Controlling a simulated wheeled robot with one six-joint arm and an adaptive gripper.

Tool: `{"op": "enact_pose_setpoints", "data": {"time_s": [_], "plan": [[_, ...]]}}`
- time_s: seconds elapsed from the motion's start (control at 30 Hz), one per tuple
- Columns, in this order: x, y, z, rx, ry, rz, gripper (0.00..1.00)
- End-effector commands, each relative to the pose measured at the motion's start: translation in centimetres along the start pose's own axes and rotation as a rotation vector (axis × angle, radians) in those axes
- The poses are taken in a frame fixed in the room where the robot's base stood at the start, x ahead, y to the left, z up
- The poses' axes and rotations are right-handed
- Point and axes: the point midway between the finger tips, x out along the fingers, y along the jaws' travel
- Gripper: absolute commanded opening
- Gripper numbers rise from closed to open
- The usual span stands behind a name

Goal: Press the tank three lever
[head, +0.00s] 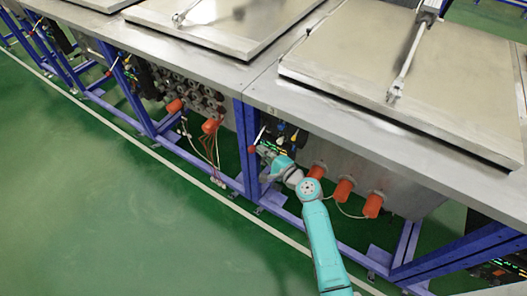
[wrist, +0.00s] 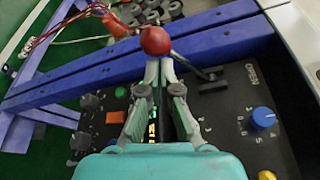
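A lever with a red ball knob (wrist: 155,40) shows in the wrist view. Its dark stem runs to a black base (wrist: 212,80) beside the word OPEN on a control panel. My gripper (wrist: 160,66) has its two fingers drawn together at the tips, close against the near side of the knob; I cannot tell whether they touch. In the head view the knob (head: 251,150) shows at the left end of the nearest tank's panel, with my gripper (head: 263,152) beside it. That tank's lid (head: 450,85) lies flat.
The panel has a blue dial (wrist: 262,117), black knobs and a lit orange switch (wrist: 115,117). Blue frame beams (wrist: 60,75) cross behind the knob. Orange connectors (head: 343,190) stick out right of my gripper. Green floor (head: 110,190) lies open at left.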

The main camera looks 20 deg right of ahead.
Motion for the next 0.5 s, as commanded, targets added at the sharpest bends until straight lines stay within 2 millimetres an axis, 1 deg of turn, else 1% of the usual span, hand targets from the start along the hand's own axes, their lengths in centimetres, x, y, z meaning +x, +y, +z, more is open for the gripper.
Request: {"op": "enact_pose_setpoints", "data": {"time_s": [0.17, 0.5], "plan": [[-0.2, -0.7, 0.7, 0.081, -0.002, 0.028, 0.0], [-0.7, -2.6, 2.0, 0.327, -0.001, 0.113, 0.0]]}}
